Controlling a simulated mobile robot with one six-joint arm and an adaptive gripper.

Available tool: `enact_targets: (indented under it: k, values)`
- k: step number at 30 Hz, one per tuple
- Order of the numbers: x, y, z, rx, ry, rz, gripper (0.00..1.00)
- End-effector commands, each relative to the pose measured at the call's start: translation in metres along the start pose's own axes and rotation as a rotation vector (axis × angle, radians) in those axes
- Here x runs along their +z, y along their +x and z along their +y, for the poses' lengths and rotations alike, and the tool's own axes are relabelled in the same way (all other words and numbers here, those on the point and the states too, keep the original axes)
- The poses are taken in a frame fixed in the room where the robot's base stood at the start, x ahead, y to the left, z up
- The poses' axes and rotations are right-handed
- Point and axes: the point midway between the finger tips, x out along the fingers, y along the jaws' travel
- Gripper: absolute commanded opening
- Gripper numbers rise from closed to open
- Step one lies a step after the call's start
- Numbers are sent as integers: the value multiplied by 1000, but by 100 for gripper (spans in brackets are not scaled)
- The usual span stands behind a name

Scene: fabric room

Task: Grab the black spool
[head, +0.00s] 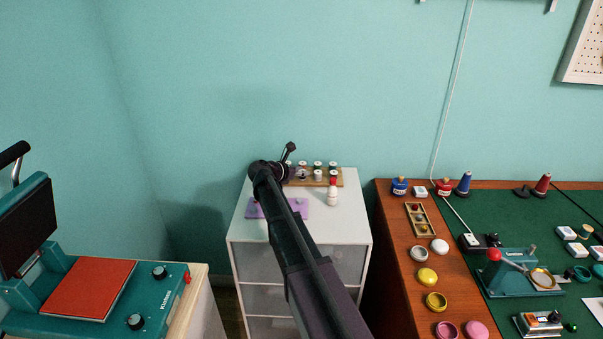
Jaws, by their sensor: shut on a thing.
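My gripper (291,172) is small and dark at the far end of my arm, over the back left of the white drawer cabinet (344,222). It is shut on a small dark thing at the wooden spool rack (341,180), seemingly the black spool. The arm and wrist cover most of it, so its outline and whether it touches the rack cannot be told. Several spools with white and coloured parts stand on the rack to the right of my gripper.
A purple plate (254,210) lies under my arm. A heat press (90,290) is at left. A brown table (393,250) with a green mat and several small items is at right.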

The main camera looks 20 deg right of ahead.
Motion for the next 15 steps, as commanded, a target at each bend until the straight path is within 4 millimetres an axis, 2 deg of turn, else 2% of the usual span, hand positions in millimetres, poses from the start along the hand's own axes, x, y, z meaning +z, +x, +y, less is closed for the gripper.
enact_targets:
  k: [8,15]
  values:
    - [16,-6,0,0,0,0,17]
    - [37,-15,0,-1,0,0,17]
